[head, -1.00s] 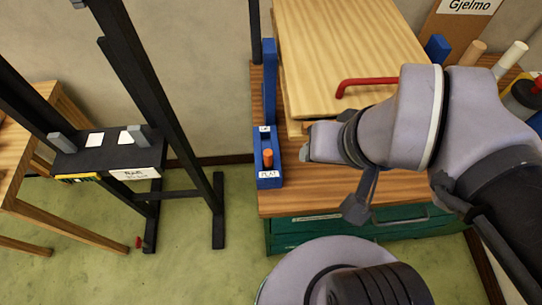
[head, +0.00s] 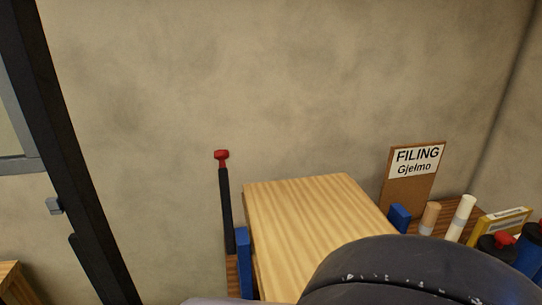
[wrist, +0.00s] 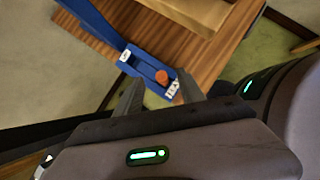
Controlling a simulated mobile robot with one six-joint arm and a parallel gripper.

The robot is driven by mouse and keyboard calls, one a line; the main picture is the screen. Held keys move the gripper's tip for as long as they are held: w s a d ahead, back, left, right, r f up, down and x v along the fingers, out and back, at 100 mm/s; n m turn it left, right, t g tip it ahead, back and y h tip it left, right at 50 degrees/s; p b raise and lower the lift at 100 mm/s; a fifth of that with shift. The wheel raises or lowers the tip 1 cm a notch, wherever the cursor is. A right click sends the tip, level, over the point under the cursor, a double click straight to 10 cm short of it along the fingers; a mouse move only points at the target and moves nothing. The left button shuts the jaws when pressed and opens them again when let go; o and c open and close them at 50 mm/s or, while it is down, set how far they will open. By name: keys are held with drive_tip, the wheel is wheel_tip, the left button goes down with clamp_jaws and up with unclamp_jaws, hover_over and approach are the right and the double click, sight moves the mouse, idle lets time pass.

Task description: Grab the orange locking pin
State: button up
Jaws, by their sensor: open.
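The orange locking pin (wrist: 161,77) shows in the wrist view as a short round peg standing in a blue block (wrist: 148,66). The block sits at the edge of a wooden bench top and carries a white label at each end. My gripper (wrist: 160,80) is open and empty, its two grey fingers pointing toward the pin. The pin appears between the fingertips in the picture. How far the fingers are above it, I cannot tell. The pin and the gripper are out of the head view.
In the head view, a pale wooden board (head: 310,225) stands beside a dark post with a red knob (head: 221,155). A dark frame (head: 70,170) stands at the left.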

drive_tip(key=b+x, duration=0.1)
drive_tip(key=x, duration=0.1)
drive_tip(key=b+x, duration=0.1)
drive_tip(key=x, duration=0.1)
drive_tip(key=s+b+x, duration=0.1)
drive_tip(key=x, duration=0.1)
drive_tip(key=shift+a+f+b, duration=0.25)
drive_tip(key=shift+f+b, duration=0.05)
drive_tip(key=shift+f, duration=0.15)
drive_tip(key=shift+w+r, duration=0.15)
drive_tip(key=shift+r, duration=0.05)
clamp_jaws()
